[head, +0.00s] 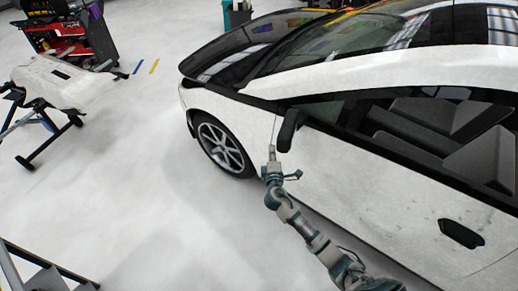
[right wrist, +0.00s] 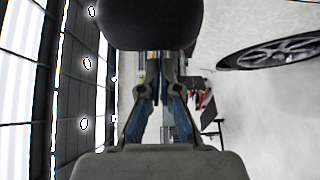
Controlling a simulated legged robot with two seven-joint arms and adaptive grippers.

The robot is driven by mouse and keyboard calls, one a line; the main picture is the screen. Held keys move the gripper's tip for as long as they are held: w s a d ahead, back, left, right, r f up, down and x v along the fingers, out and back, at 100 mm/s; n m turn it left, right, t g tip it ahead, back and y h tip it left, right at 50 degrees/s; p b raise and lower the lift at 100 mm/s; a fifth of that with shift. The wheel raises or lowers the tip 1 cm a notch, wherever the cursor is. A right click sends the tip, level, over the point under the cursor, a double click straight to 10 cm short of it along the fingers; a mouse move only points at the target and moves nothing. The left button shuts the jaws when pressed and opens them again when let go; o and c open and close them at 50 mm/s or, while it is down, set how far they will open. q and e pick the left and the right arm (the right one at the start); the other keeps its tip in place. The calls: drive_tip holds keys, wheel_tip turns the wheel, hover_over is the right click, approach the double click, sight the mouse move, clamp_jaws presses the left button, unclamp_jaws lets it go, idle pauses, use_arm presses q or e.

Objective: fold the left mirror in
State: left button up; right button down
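The left mirror (head: 287,131) is a black housing on the side of the white car, by the front corner of the door window. It sticks out from the door. My right gripper (head: 271,152) is upright just left of the mirror, its narrow tip at about the mirror's lower half. In the right wrist view the mirror (right wrist: 150,22) is a large dark shape at the top, partly over the ends of my fingers (right wrist: 161,62). The fingers converge and look shut, with nothing seen between them. I cannot tell whether they touch the mirror. My left gripper is not in view.
The car's door (head: 370,195) and front wheel (head: 220,148) are close to my right arm. A stand with a white panel (head: 60,82) and a red tool cart (head: 70,35) are at left. Pale floor (head: 130,190) left of the car is clear.

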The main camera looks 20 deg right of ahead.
sight(287, 151)
drive_tip(key=s+d+n+y, duration=0.1)
drive_tip(key=d, duration=0.1)
drive_tip(key=s+d+n+y, duration=0.1)
drive_tip(key=y, duration=0.1)
drive_tip(key=s+d+n+y, duration=0.1)
drive_tip(key=d, duration=0.1)
drive_tip(key=shift+s+d+f+t, duration=0.15)
drive_tip(key=shift+d+f+t, duration=0.05)
drive_tip(key=shift+d+t, duration=0.1)
use_arm(q)
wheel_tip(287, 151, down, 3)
drive_tip(key=b, duration=0.3)
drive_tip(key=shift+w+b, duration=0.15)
drive_tip(key=shift+b, duration=0.15)
use_arm(e)
drive_tip(key=s+d+n+g+y, duration=0.1)
drive_tip(key=s+d+n+y, duration=0.1)
drive_tip(key=d+n+y, duration=0.2)
drive_tip(key=d+y, duration=0.3)
drive_tip(key=d, duration=0.3)
drive_tip(key=shift+s+d+r, duration=0.2)
drive_tip(key=shift+s+r, duration=0.05)
drive_tip(key=shift+s, duration=0.15)
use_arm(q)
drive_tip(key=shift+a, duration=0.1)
use_arm(e)
drive_tip(key=shift+a, duration=0.1)
